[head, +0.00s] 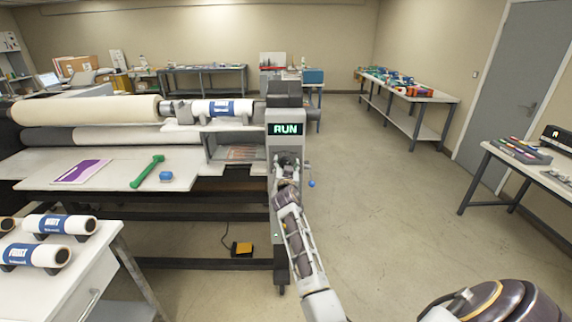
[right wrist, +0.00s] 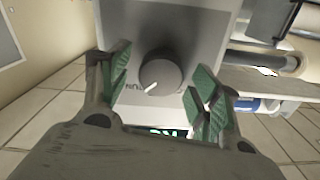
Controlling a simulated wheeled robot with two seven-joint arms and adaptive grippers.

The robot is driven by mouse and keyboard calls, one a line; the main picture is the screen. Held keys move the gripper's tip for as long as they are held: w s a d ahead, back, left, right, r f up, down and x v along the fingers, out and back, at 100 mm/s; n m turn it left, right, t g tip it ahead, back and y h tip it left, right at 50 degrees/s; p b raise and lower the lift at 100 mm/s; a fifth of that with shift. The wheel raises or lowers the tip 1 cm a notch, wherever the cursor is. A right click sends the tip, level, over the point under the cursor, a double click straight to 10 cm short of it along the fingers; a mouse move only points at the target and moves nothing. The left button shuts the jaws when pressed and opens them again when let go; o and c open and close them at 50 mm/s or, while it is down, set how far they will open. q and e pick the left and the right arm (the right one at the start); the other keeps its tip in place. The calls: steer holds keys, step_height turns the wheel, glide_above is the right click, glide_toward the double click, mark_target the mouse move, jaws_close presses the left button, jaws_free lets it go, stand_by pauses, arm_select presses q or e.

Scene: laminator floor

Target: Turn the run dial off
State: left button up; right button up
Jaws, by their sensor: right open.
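The run dial (right wrist: 160,72) is a round grey knob on the grey control panel (right wrist: 190,25). Its white pointer line aims to the lower left in the right wrist view, at dark lettering partly seen as RUN upside down. My right gripper (right wrist: 157,82) is open, with one green-padded finger on either side of the dial, and gaps show between pads and knob. In the head view my right gripper (head: 289,163) is at the panel front and hides the dial. The display (head: 285,129) above it reads RUN in green. My left gripper is not in view.
The laminator's rollers (head: 90,110) and feed table (head: 110,168) extend left of the panel. A green tool (head: 147,171) lies on that table. A blue ball knob (head: 311,183) sits just right of my gripper. Open floor (head: 380,200) lies to the right.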

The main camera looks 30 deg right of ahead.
steer(key=shift+r, duration=0.1)
steer(key=shift+c, duration=0.2)
steer(key=c, duration=1)
steer(key=shift+n, duration=0.5)
steer(key=n, duration=0.7)
steer(key=shift+a+n+b, duration=0.1)
steer(key=shift+n+b, duration=0.2)
steer(key=shift+n, duration=0.1)
steer(key=o, duration=1)
